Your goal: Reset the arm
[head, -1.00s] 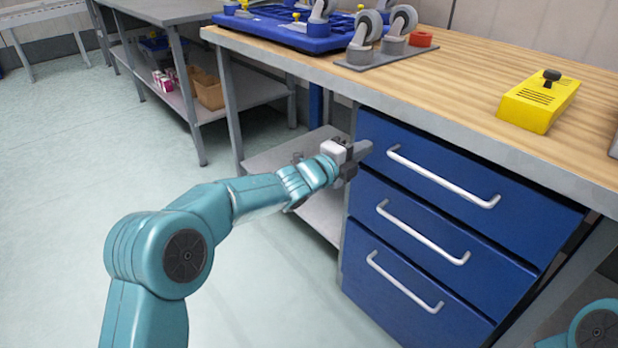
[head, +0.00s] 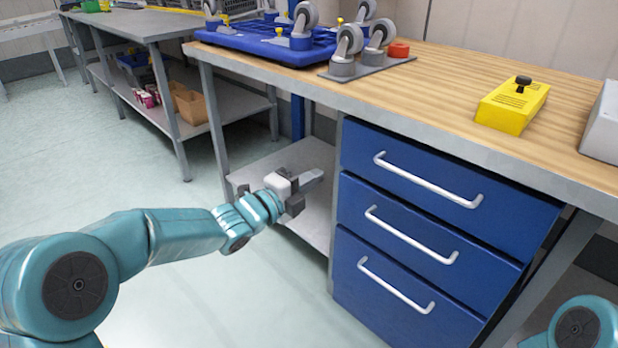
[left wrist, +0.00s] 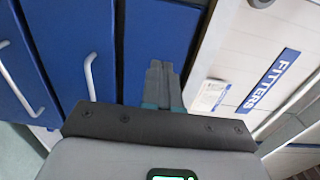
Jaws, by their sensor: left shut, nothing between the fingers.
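My left arm reaches in from the left in the head view. Its gripper (head: 312,178) is shut and empty, in front of the lower shelf and left of the blue drawer unit (head: 432,216). It looks apart from the drawers. In the left wrist view the closed fingers (left wrist: 160,82) lie together, with blue drawer fronts behind and to their left. Of my right arm only a teal joint (head: 578,328) shows at the bottom right corner; its gripper is out of view.
The wooden-topped workbench (head: 450,85) holds a blue caster frame (head: 265,40), a yellow box (head: 512,105) and a grey box (head: 603,125). All three drawers look shut. A second shelved table (head: 140,25) stands at back left. The floor at left is clear.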

